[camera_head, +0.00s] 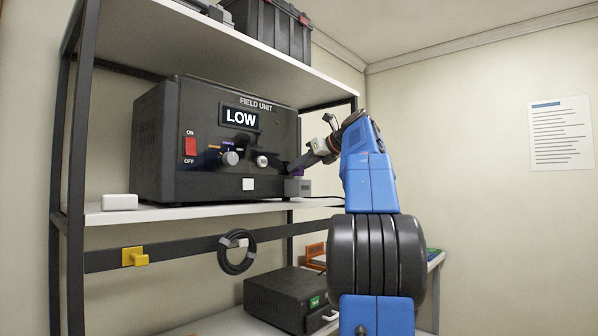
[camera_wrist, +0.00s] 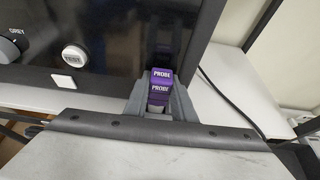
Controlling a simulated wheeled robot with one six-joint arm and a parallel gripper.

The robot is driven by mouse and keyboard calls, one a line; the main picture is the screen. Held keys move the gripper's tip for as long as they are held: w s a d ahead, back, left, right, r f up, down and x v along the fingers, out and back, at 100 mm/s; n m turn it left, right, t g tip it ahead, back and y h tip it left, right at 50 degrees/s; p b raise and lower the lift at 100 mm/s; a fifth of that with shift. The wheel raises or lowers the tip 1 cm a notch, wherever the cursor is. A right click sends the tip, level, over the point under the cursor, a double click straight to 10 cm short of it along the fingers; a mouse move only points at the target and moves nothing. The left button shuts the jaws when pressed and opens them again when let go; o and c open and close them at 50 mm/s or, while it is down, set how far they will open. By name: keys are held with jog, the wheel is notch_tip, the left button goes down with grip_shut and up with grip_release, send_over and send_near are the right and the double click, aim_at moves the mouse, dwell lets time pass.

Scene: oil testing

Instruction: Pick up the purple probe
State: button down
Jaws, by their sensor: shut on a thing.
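The purple probe (camera_wrist: 161,88) shows in the wrist view, with the word PROBE on its faces. My gripper (camera_wrist: 159,102) is shut on it, with one grey finger on each side. In the head view my gripper (camera_head: 297,167) reaches in from the right to the right front corner of the black field unit (camera_head: 165,140). A small grey block (camera_head: 298,187) sits just below at the shelf edge. I cannot tell whether the probe is still seated in it.
The field unit stands on a white shelf (camera_head: 160,215), its display reading LOW, with a red switch, knobs and a white TEST button (camera_wrist: 75,55). A white box (camera_head: 119,202) is at left. A coiled cable (camera_head: 236,251) hangs below. A dark cable (camera_wrist: 232,105) runs right of my gripper.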

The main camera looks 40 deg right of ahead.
jog(key=shift+r, duration=3.25)
jog(key=s+d, duration=0.1)
jog(key=s, duration=1.7)
jog(key=shift+d, duration=0.2)
